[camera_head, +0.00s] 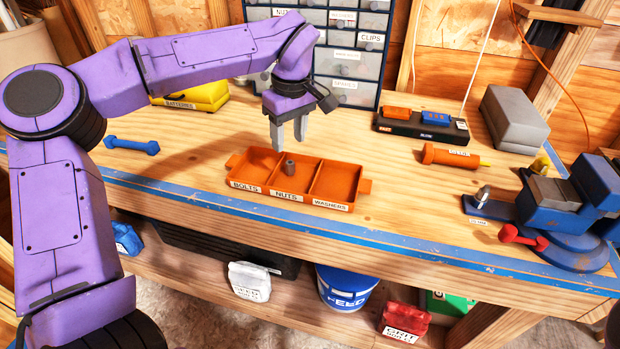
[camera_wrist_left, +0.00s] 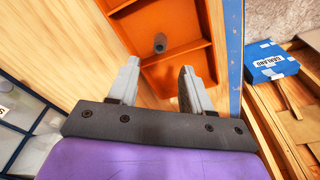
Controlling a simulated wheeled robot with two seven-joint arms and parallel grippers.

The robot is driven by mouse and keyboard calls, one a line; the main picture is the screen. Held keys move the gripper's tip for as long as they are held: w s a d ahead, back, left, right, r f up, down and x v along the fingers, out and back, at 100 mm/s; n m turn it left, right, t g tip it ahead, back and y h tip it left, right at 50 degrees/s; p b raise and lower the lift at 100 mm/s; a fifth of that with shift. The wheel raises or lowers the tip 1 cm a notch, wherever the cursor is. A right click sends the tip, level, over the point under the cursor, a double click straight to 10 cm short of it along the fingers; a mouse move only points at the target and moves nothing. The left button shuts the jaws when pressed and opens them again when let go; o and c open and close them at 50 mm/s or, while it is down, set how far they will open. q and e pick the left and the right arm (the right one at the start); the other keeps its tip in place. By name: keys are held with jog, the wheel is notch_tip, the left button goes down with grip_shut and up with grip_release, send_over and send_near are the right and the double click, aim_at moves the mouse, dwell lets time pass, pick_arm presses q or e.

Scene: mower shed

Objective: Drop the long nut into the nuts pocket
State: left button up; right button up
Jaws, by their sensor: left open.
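The long nut (camera_head: 289,168) is a small dark grey cylinder. It appears upright within the middle pocket, labelled NUTS, of the orange tray (camera_head: 361,196); it also shows in the left wrist view (camera_wrist_left: 160,43). I cannot tell whether it touches the pocket floor. The tray has BOLTS on the left and WASHERS on the right, both pockets looking empty. My left gripper (camera_head: 288,142) is open and empty, pointing down just above the tray's back edge and the nut. Its two spread fingers (camera_wrist_left: 160,70) show in the left wrist view, apart from the nut. My right gripper is not in view.
A blue dumbbell-shaped item (camera_head: 131,145) lies left of the tray. A drawer cabinet (camera_head: 345,65) stands behind. Bench wood around the tray is clear.

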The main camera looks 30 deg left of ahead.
pick_arm(q)
notch_tip(320, 180, up, 10)
jog(key=d+p, duration=0.1)
jog(key=shift+s+r, duration=0.2)
jog(key=shift+r, duration=0.05)
dwell(0.4)
